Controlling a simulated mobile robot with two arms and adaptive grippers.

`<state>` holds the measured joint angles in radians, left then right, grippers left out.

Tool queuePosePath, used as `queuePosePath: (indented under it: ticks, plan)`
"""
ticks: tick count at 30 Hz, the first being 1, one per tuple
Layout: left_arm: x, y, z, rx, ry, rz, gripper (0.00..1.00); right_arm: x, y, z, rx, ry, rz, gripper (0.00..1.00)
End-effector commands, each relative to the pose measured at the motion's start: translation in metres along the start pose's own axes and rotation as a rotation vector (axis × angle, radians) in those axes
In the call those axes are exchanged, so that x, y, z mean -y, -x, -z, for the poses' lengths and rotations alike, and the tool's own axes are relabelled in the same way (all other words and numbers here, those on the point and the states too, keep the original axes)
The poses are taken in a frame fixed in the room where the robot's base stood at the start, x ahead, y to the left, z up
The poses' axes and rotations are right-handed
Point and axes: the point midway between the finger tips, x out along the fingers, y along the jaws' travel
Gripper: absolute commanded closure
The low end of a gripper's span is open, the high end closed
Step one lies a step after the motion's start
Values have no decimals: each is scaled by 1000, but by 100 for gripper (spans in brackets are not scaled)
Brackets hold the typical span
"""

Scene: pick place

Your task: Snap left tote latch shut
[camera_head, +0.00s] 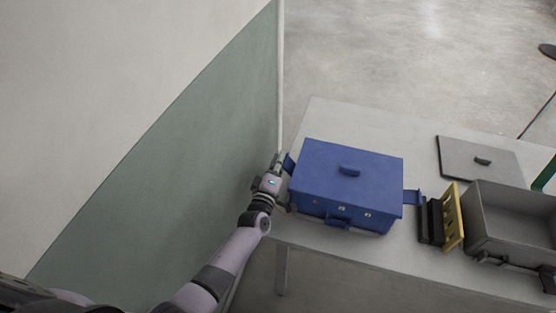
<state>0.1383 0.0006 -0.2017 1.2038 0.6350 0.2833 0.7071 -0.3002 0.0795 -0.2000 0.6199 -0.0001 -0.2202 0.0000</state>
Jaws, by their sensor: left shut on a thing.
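A blue tote (340,172) with its lid on stands on the light grey table. The left latch (289,163) is a blue tab sticking out at the tote's left side. The right latch (411,197) sticks out flat at the right side. My left gripper (277,163) is at the left latch and shut on it; its fingertips are small and partly hidden. My right gripper is not in view.
Right of the tote stand a black and yellow rack (452,217) and an open grey bin (508,222). A flat grey lid (478,158) lies behind them on the table (320,120). A wall (205,150) runs close along the left of my arm.

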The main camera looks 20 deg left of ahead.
Motion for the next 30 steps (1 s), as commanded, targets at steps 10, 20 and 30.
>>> queuePosePath:
  ticks: [10,20,30]
  plan:
    - [3,2,-7,12,-16,10,100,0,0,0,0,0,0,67]
    - [4,2,-7,13,-16,12,78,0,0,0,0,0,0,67]
    - [2,1,-4,6,-16,7,68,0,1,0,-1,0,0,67]
